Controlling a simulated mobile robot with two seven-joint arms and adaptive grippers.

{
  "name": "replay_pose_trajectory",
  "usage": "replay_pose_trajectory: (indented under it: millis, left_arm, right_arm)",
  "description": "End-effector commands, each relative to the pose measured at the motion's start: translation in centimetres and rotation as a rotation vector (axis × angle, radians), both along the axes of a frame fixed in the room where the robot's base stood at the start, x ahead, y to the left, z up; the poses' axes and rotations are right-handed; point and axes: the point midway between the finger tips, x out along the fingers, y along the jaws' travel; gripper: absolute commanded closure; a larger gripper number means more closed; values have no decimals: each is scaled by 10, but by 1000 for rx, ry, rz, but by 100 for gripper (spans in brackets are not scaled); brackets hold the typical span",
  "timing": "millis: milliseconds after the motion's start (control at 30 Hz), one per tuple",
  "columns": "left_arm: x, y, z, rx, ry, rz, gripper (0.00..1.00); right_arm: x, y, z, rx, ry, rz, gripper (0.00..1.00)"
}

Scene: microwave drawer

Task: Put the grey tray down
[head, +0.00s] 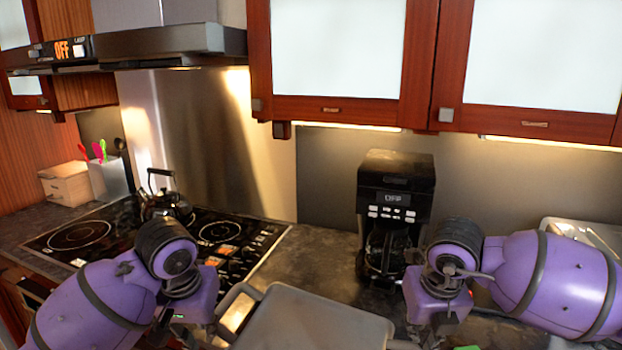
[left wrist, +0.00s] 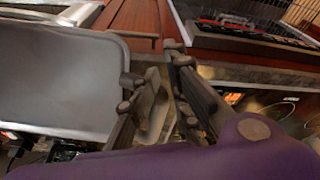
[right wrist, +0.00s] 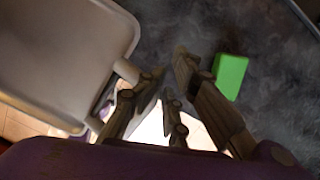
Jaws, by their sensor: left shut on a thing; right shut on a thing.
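The grey tray (head: 315,322) is at the bottom middle of the head view, flat and empty where it shows; its near part is cut off. It also shows in the left wrist view (left wrist: 55,80) and the right wrist view (right wrist: 65,50). My left gripper (left wrist: 153,72) is shut on the tray's left handle (left wrist: 157,110). My right gripper (right wrist: 167,78) is shut on the handle at the tray's other end (right wrist: 126,71). I cannot tell whether the tray touches the counter.
A black coffee maker (head: 395,200) stands on the dark counter (head: 310,255) behind the tray. The stove (head: 120,235) with a kettle (head: 165,200) is at the left. A green block (right wrist: 230,76) lies on the counter near my right gripper. Cabinets (head: 340,60) hang above.

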Motion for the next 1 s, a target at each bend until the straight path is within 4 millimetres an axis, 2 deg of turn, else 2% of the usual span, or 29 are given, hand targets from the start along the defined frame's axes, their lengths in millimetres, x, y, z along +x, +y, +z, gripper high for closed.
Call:
replay_pose_trajectory:
  millis: [33,333,767,867,1000]
  left_arm:
    - [-3,-8,1,-16,-3,-20,100]
    - [-7,-8,1,-15,-2,-19,100]
    - [-41,-8,1,-15,-3,-21,100]
    - [-42,-8,1,-15,-2,-19,100]
    - [-32,-8,1,-15,-2,-18,100]
  right_arm:
    - [-1,8,3,20,-7,12,100]
    - [-6,8,3,19,-7,12,100]
    - [-40,8,3,20,-7,12,100]
    - [-40,8,3,20,-8,11,100]
    - [-31,8,3,20,-9,10,100]
